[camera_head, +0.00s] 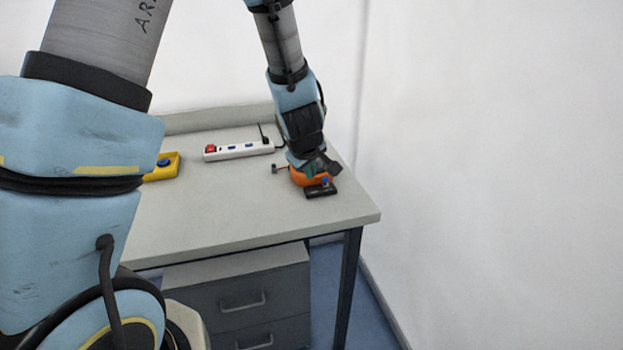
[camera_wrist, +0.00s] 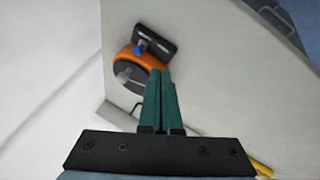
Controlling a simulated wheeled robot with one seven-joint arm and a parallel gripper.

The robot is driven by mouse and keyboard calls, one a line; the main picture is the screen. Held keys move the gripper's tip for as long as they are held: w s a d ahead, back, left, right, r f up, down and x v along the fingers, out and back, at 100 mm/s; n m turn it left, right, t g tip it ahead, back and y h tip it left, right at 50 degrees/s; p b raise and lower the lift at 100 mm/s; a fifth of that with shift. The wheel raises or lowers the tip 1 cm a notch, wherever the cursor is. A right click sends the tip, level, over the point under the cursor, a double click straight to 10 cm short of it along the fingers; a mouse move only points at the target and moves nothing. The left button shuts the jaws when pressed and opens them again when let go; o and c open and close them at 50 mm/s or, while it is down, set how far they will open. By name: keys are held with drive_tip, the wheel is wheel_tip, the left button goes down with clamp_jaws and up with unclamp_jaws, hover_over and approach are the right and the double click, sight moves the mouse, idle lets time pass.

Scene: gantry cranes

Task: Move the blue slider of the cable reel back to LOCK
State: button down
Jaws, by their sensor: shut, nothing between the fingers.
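The cable reel (camera_head: 299,179) is orange with a black plate and stands near the right end of the table. It also shows in the wrist view (camera_wrist: 152,62), with a black hub and a grey crank knob. The blue slider (camera_wrist: 139,50) sits at the slot of the black plate (camera_wrist: 155,42); in the head view the blue slider (camera_head: 325,181) is small. Its markings are too small to read. My gripper (camera_wrist: 161,73) is shut and empty, its green fingers together and overlapping the reel's edge in the wrist view. I cannot tell whether they touch it.
A white power strip (camera_head: 238,151) with a red switch lies behind and left of the reel. A yellow box (camera_head: 163,166) with a blue button is further left. The table's front and middle (camera_head: 230,210) are clear. A white wall (camera_head: 480,150) stands close on the right.

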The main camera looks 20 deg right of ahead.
drive_tip(key=p+v, duration=0.1)
drive_tip(key=v, duration=0.4)
drive_tip(key=shift+s+r, duration=0.1)
drive_tip(key=shift+r, duration=0.1)
drive_tip(key=s+a+r+m+g+y, duration=0.1)
drive_tip(key=s+a+m+g, duration=0.1)
drive_tip(key=a, duration=1.3)
drive_tip(key=s+a+r+m+g+y, duration=0.2)
drive_tip(key=s+a, duration=0.1)
drive_tip(key=a, duration=1.3)
drive_tip(key=shift+r, duration=0.2)
drive_tip(key=shift+s, duration=0.1)
